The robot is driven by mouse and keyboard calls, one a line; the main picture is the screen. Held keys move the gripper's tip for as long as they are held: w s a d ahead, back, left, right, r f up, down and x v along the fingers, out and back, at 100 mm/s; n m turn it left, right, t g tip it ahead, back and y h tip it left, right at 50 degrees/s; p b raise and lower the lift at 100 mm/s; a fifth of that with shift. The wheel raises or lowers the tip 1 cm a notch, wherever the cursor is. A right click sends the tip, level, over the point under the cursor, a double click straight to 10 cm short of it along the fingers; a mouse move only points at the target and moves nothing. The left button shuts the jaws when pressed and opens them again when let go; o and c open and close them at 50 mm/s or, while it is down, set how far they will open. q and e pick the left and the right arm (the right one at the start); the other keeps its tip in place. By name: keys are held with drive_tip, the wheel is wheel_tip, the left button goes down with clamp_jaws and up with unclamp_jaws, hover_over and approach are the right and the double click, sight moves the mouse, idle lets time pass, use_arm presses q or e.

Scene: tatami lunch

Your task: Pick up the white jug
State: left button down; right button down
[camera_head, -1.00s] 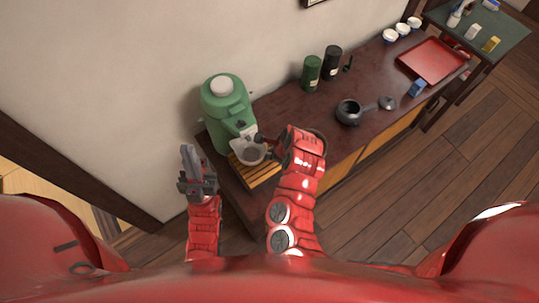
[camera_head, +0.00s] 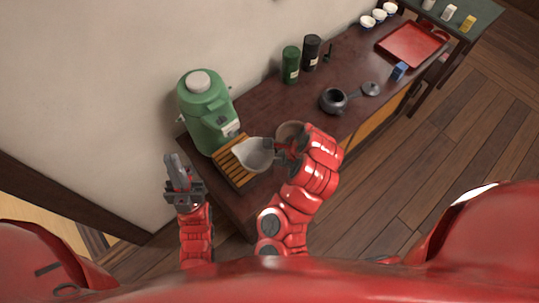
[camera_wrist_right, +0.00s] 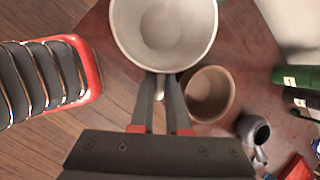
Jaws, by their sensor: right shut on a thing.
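The white jug (camera_head: 253,154) is a pale, wide-mouthed vessel. My right gripper (camera_head: 279,150) is shut on its handle, at the jug's right side. In the right wrist view, the handle sits between the dark fingers (camera_wrist_right: 161,88) and the jug (camera_wrist_right: 164,25) shows an empty-looking inside. The jug appears raised, in front of the right part of the slatted wooden tray (camera_head: 229,167). My left gripper (camera_head: 179,172) is left of the counter and away from the jug; whether its fingers are apart is unclear.
A green dispenser (camera_head: 206,107) stands behind the tray. A brown bowl (camera_head: 290,132) is close to my right gripper; it also shows in the wrist view (camera_wrist_right: 208,95). A dark teapot (camera_head: 333,100), canisters (camera_head: 291,65) and a red tray (camera_head: 412,44) stand further along the counter.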

drive_tip(key=s+d+p, duration=0.5)
drive_tip(key=shift+r, duration=0.2)
idle(0.6)
drive_tip(key=shift+s+d, duration=0.1)
idle(2.7)
